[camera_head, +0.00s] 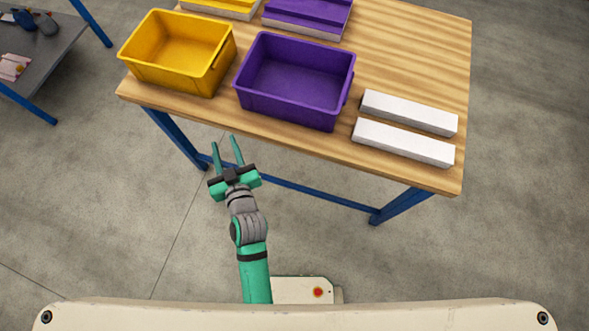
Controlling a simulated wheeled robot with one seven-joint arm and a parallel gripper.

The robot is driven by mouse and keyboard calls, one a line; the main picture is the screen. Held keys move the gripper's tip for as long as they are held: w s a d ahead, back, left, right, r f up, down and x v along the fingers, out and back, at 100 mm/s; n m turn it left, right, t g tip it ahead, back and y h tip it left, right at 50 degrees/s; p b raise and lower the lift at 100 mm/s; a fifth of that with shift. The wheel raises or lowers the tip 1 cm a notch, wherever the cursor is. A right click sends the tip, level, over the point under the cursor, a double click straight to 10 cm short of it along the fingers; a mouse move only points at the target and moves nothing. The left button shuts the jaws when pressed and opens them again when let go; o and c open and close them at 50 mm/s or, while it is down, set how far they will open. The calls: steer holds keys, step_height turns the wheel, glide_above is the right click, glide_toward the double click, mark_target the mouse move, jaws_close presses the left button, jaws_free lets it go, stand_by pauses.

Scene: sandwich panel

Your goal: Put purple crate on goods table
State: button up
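The purple crate (294,82) stands upright on the wooden table (410,60), near its front edge, and looks empty. My gripper (226,142) is in front of the table, to the lower left of the crate and apart from it. Its two green fingers are spread, with nothing between them. Which table is the goods table cannot be told from this view.
A yellow crate (178,55) stands left of the purple crate. Two white bars (405,142) lie to its right. Purple and yellow items on white blocks sit behind. A grey table (38,62) with small objects is at the far left. Bare floor lies between.

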steer(key=s+d+r+m+h, duration=0.1)
steer(key=s+d+m+h, duration=0.1)
steer(key=s+d, duration=0.7)
steer(key=s+d+r+m+h, duration=0.1)
steer(key=s+d+m+h, duration=0.1)
steer(key=s+d, duration=0.8)
steer(key=s+h, duration=0.1)
steer(key=s, duration=0.4)
steer(key=shift+s+d+r+m+t+h, duration=0.2)
steer(key=shift+s+d+m+t+h, duration=0.1)
steer(key=shift+s+m+t, duration=0.1)
steer(key=shift+d, duration=0.1)
